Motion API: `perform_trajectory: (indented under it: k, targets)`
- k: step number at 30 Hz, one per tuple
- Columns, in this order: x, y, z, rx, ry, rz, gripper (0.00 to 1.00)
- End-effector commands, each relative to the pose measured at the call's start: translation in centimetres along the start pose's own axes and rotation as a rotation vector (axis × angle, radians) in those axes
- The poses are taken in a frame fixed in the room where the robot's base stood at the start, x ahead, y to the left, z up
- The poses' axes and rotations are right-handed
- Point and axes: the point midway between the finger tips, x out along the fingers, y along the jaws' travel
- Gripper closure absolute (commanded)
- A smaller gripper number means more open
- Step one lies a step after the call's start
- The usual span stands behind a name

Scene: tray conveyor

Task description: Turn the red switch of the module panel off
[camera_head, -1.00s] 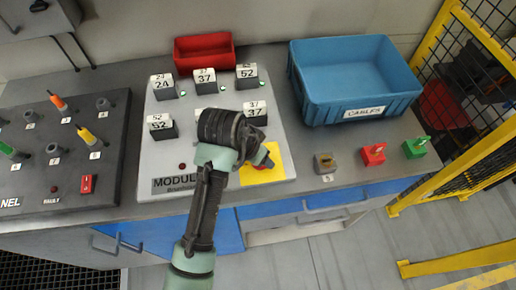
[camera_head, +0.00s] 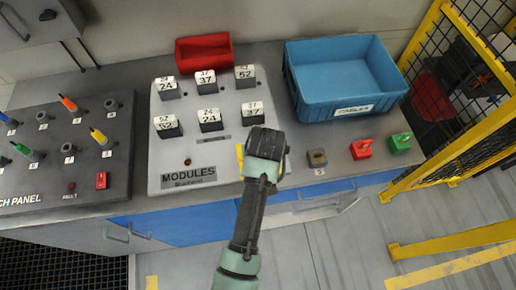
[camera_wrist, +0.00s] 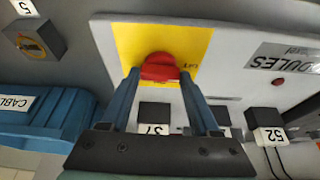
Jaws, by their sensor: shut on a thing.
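The red switch (camera_wrist: 160,68) is a knob on a yellow plate (camera_wrist: 125,40) of the pale module panel (camera_head: 225,158). My gripper (camera_wrist: 160,74) has its two blue fingers on either side of the knob in the wrist view and is shut on it. In the head view my wrist covers the switch and most of the yellow plate (camera_head: 239,156), at the panel's lower right. A small dark red lamp (camera_head: 187,162) sits above the MODULES label (camera_head: 188,175). I cannot tell the switch's on or off position.
Numbered module blocks (camera_head: 210,120) stand on the panel just behind my wrist. A blue cable bin (camera_head: 320,103) and a red bin (camera_head: 204,52) are behind. A dark switch panel (camera_head: 125,150) is at left.

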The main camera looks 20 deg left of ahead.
Motion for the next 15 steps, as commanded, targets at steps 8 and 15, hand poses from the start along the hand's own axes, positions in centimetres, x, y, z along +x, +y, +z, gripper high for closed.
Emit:
perform_trajectory:
  k: [8, 15]
  targets:
    - [-0.13, 0.05, -0.26, -0.049, 0.006, -0.019, 0.93]
    - [-0.11, 0.03, -0.29, -0.055, 0.007, -0.020, 0.93]
